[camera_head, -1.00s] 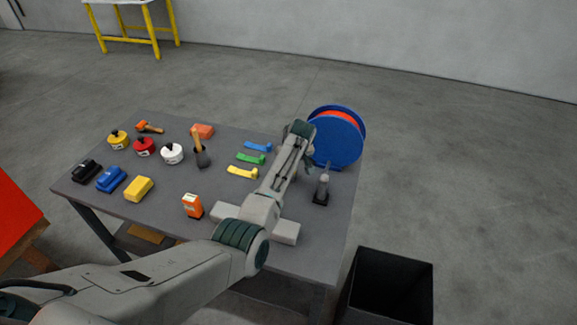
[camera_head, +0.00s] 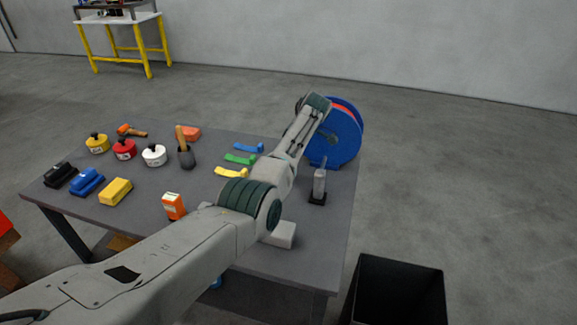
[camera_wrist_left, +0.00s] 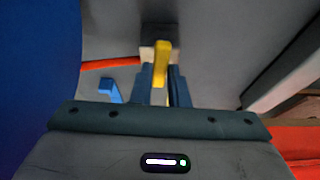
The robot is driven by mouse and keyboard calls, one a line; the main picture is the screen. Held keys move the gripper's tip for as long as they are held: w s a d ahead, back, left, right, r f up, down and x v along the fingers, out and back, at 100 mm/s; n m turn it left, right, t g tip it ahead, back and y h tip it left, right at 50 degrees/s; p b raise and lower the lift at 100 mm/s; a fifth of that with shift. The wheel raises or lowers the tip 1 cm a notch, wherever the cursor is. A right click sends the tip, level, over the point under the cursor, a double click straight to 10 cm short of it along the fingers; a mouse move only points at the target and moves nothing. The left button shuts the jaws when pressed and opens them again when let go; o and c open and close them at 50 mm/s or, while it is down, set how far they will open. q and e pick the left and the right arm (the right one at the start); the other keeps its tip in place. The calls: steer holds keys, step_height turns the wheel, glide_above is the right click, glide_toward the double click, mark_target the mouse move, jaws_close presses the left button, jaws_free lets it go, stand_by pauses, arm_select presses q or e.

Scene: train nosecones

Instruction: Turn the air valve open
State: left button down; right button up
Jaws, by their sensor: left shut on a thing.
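My left arm reaches across the table to the blue reel (camera_head: 340,140) with an orange hose at the table's far right corner. In the head view its gripper is hidden behind the wrist. In the left wrist view my left gripper (camera_wrist_left: 161,88) is shut on a yellow lever (camera_wrist_left: 161,62), which looks like the air valve's handle. A pale block (camera_wrist_left: 147,52) shows at the lever's far end. The valve's body is mostly hidden, and I cannot tell how far the handle is turned. The blue reel side (camera_wrist_left: 38,70) fills the left of that view. My right gripper is not in view.
The grey table (camera_head: 310,240) holds paint cans, brushes, sponges, an orange box (camera_head: 173,206) and coloured strips (camera_head: 240,159). A small grey tool (camera_head: 319,187) stands near the reel. A black bin (camera_head: 400,290) is on the floor at right. A hooked blue piece (camera_wrist_left: 110,92) shows beside the fingers.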

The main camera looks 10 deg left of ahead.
arm_select(q)
steer(key=shift+w+n+b, duration=0.15)
steer(key=shift+n+b, duration=0.35)
steer(key=shift+b, duration=0.1)
steer(key=c, duration=1.4)
jaws_free()
steer(key=b+v, duration=0.3)
steer(key=v, duration=0.7)
steer(key=shift+r, duration=0.4)
